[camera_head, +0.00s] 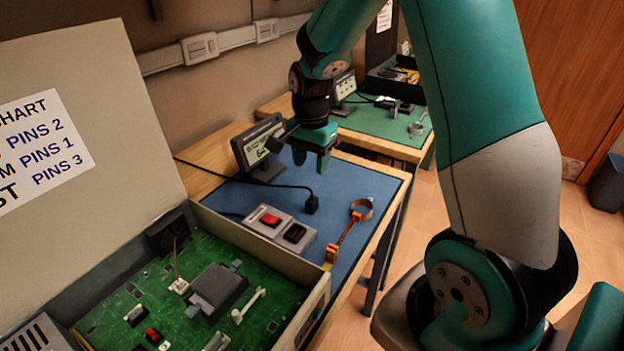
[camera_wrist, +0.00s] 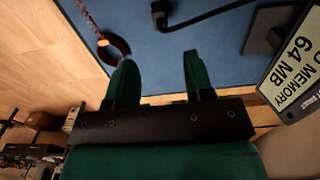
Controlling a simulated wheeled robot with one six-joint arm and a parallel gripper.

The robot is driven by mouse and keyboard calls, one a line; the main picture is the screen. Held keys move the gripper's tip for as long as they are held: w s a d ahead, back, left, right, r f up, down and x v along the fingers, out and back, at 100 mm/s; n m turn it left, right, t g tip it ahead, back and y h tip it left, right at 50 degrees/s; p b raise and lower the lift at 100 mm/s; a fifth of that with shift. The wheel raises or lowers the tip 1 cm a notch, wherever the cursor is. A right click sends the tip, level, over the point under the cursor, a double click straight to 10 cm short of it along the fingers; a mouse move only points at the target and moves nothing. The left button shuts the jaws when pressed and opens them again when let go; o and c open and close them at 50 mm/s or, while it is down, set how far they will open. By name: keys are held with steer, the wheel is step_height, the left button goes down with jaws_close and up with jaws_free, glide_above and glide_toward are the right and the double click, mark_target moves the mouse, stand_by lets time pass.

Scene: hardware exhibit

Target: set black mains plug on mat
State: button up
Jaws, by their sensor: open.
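The black mains plug (camera_head: 312,204) is on the blue mat (camera_head: 352,182), with its black cable running left past the display stand. In the wrist view the plug (camera_wrist: 158,9) is at the top edge, partly cut off, with its cable curving right over the mat (camera_wrist: 215,45). My gripper (camera_head: 313,163) is open and empty above the mat, behind the plug and apart from it. In the wrist view the open fingers of my gripper (camera_wrist: 158,58) have only mat between them.
A small display (camera_head: 260,146) stands left of my gripper. An open case with a green circuit board (camera_head: 150,285) fills the front left.

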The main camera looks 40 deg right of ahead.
steer(key=s+a+r+n+y, duration=0.1)
steer(key=s+a+r+n, duration=0.25)
steer(key=a, duration=0.25)
steer(key=s+a+r+n+y, duration=0.1)
steer(key=s+a+r+n, duration=0.2)
steer(key=a+r+n, duration=0.25)
steer(key=s+a+r+n+y, duration=0.1)
steer(key=s+a+r+n, duration=0.1)
steer(key=s+a+n, duration=0.3)
steer(key=s+a+r+n+y, duration=0.1)
steer(key=s+a+n, duration=0.4)
steer(key=s, duration=0.5)
steer(key=shift+s+a+r+n, duration=0.35)
steer(key=shift+r+n, duration=0.15)
steer(key=shift+n, duration=0.6)
